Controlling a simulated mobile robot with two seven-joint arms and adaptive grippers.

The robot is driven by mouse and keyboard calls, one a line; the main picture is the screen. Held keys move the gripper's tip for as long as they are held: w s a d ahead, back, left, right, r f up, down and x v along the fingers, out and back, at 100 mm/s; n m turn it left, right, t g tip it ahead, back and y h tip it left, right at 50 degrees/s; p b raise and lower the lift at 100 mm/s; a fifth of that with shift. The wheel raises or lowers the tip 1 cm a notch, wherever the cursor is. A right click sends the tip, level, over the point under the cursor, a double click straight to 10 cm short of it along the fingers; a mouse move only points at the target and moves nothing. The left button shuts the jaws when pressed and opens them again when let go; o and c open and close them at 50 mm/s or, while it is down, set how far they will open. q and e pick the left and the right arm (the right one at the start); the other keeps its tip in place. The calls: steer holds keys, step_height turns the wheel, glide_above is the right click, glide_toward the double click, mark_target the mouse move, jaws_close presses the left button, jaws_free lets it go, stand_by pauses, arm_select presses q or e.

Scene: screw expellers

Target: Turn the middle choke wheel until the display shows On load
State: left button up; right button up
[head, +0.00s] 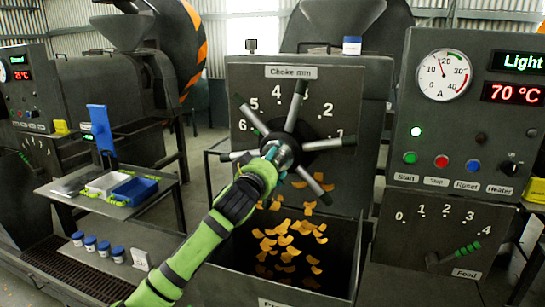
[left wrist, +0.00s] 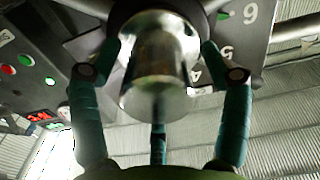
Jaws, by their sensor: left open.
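The middle choke wheel (head: 296,105) is a spoked metal wheel with dark grips, on a dark panel marked "Choke mm" with numbers around it. My left gripper (head: 277,160) is in front of its hub. In the left wrist view the open teal fingers (left wrist: 158,100) stand around the shiny hub (left wrist: 160,75). Whether they touch it I cannot tell. The display (head: 521,62) to the right reads "Light" in green, with 70 °C in red on the readout (head: 513,93) below. The gauge (head: 444,76) needle points near 20. My right gripper is not in view.
Orange flakes (head: 290,245) fall into a dark bin below the wheel. Buttons (head: 441,161) and a feed lever (head: 460,253) are on the right. A side table (head: 105,205) with a white and a blue tray is at left. Several blue-lidded jars (head: 90,243) stand below it.

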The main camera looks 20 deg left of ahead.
arm_select(q)
steer(key=shift+w+d, duration=0.1)
steer(key=shift+w, duration=0.2)
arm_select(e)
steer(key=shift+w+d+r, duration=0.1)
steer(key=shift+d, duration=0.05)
arm_select(q)
jaws_close()
steer(key=shift+r, duration=0.1)
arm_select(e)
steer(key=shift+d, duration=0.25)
